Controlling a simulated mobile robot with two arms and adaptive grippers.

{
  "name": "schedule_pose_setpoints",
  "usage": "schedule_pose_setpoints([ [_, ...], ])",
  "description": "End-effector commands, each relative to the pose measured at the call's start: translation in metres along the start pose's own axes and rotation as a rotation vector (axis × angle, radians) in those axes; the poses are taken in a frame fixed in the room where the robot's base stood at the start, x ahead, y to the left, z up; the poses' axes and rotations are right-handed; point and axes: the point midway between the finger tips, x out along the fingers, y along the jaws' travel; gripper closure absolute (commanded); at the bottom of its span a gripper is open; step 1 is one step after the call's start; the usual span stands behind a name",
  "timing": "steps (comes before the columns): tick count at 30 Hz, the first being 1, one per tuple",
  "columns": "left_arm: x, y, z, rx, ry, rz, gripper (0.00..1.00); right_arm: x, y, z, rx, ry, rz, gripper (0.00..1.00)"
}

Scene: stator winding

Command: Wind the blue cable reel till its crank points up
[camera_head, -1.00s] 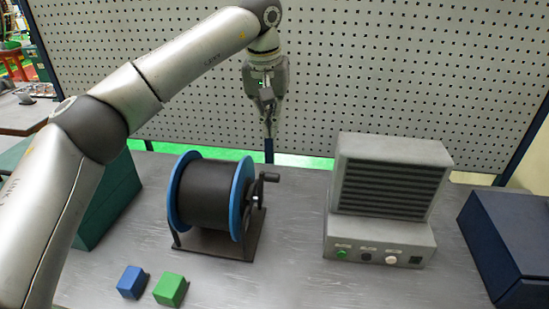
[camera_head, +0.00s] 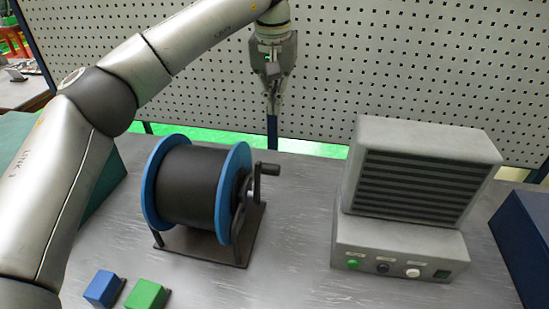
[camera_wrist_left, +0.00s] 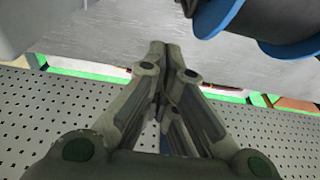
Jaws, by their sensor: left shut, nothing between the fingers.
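The cable reel has a black drum between two blue flanges (camera_head: 232,190) and stands on a dark base plate (camera_head: 205,246). Its black crank (camera_head: 267,169) is on the right side, with the grip sticking out to the right near the upper part of the flange. The crank's exact angle is hard to tell. My left gripper (camera_head: 273,112) is shut and empty, pointing down above and behind the reel, apart from the crank. In the left wrist view its closed fingertips (camera_wrist_left: 158,47) show, with part of a blue flange (camera_wrist_left: 220,18) at upper right. My right gripper is out of view.
A grey machine (camera_head: 400,245) with a vented box on top stands right of the reel. A blue cube (camera_head: 103,289) and a green cube (camera_head: 146,295) lie in front. A dark blue box (camera_head: 525,240) is at far right. A perforated panel (camera_head: 400,60) closes the back.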

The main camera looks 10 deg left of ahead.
Motion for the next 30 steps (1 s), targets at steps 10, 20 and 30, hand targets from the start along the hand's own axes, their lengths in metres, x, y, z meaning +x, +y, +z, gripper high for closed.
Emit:
schedule_pose_setpoints([
  [10, 0.034, 0.0, 0.005, 0.0, -0.001, 0.0, 1.0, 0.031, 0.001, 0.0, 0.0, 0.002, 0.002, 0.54],
  [20, 0.085, 0.0, 0.005, 0.001, -0.005, 0.0, 1.0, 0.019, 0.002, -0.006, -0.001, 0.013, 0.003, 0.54],
  [30, 0.124, -0.001, 0.018, 0.002, 0.0, 0.001, 1.0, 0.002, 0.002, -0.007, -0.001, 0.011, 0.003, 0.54],
])
